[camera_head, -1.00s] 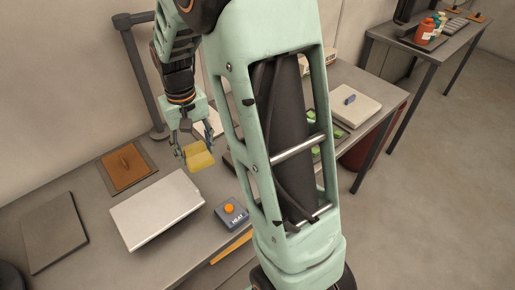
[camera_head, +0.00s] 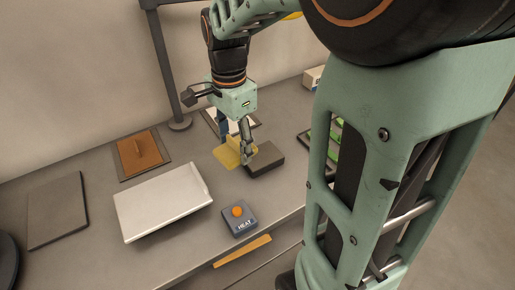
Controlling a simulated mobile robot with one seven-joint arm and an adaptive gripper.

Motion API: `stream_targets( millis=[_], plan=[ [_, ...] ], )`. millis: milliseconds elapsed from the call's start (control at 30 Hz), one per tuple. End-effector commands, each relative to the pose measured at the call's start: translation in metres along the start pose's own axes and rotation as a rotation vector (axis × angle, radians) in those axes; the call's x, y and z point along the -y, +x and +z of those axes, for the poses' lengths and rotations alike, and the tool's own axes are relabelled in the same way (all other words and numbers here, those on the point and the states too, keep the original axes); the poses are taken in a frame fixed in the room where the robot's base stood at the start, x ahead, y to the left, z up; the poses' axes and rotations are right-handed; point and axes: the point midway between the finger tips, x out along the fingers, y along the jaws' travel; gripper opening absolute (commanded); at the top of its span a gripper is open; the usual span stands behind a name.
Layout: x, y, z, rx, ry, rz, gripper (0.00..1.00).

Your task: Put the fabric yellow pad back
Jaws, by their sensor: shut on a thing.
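The yellow pad (camera_head: 226,155) is a flat yellow piece just above or at the table, left of a dark block. My gripper (camera_head: 240,156) points down over it, with its fingers shut on the pad's right part. The fingers hide part of the pad. I cannot tell whether the pad touches the table or the dark block (camera_head: 265,159) beside it.
A white slab (camera_head: 163,200) lies at the front left, with a HEAT box (camera_head: 237,219) with an orange knob right of it. A brown float on a dark mat (camera_head: 139,152) and a dark grey plate (camera_head: 57,212) lie further left. A grey post (camera_head: 166,65) stands behind. Green items (camera_head: 336,135) lie at right.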

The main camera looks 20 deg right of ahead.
Motion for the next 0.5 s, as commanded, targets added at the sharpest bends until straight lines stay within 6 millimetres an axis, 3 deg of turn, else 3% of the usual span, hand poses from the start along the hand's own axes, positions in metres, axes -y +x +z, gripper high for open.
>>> stream_targets(
  millis=[267,500],
  plan=[
    [-0.006,0.002,-0.002,-0.001,0.165,0.003,0.27],
    [0.009,0.022,-0.048,0.000,0.173,0.005,0.27]
  ],
)
